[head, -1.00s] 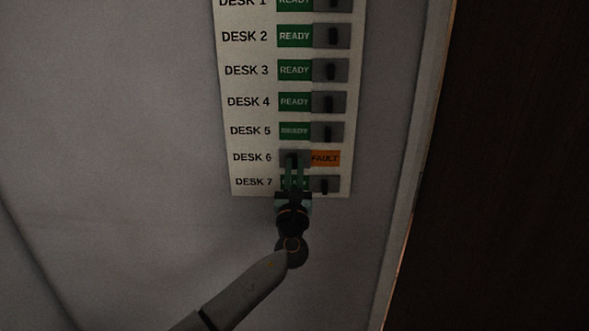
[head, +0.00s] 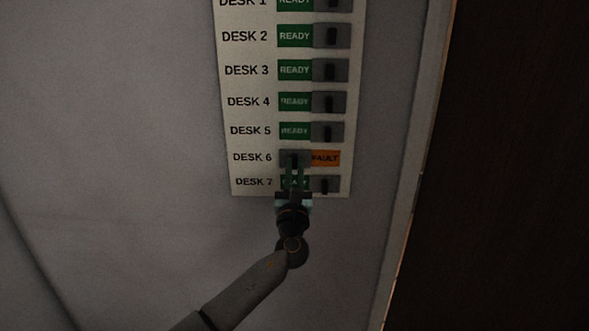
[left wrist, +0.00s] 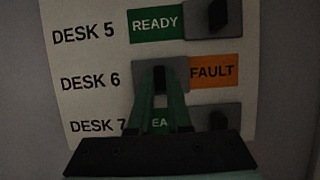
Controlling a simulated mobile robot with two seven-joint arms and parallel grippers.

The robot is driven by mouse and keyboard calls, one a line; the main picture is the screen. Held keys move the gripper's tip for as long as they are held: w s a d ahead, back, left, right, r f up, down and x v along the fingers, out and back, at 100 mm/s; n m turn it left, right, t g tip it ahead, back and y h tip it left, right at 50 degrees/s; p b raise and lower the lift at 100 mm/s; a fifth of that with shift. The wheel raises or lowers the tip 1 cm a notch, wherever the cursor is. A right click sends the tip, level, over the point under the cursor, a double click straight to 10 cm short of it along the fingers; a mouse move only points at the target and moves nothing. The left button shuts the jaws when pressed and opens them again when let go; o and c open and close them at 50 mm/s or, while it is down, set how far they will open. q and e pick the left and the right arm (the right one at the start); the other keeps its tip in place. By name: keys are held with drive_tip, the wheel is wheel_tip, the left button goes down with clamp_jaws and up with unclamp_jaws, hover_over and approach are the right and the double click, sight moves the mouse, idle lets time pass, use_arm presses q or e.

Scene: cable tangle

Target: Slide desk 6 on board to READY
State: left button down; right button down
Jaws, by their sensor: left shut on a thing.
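The white status board (head: 241,113) hangs on the grey wall. Its desk 6 row has a grey slider (head: 287,157) at the left, and the orange FAULT label (head: 327,158) shows to its right. In the left wrist view the slider's dark knob (left wrist: 158,78) sits between the green fingertips of my left gripper (left wrist: 159,84). My left gripper (head: 294,166) is shut on that knob, reaching up from below. Its fingers partly cover the desk 7 READY label (left wrist: 159,122). The READY side of desk 6 is hidden under the slider. My right gripper is not in view.
Desk 5 directly above has its slider (head: 328,131) at the right with green READY (head: 294,131) showing. Desk 7 below has its slider (head: 326,185) at the right. The rows above also show READY. A dark brown surface (head: 510,160) lies right of the wall's edge.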

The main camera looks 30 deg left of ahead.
use_arm(q)
drive_tip(key=w+d, duration=0.1)
drive_tip(key=d, duration=0.1)
drive_tip(key=w+d+b, duration=0.1)
drive_tip(key=d, duration=0.1)
drive_tip(key=w+d+b, duration=0.1)
drive_tip(key=w+d, duration=0.1)
drive_tip(key=d, duration=0.1)
drive_tip(key=c, duration=0.9)
unclamp_jaws()
drive_tip(key=shift+w, duration=0.15)
drive_tip(key=shift+o, duration=0.3)
drive_tip(key=b+v, duration=0.1)
drive_tip(key=v, duration=1.1)
drive_tip(key=shift+s+b, duration=0.3)
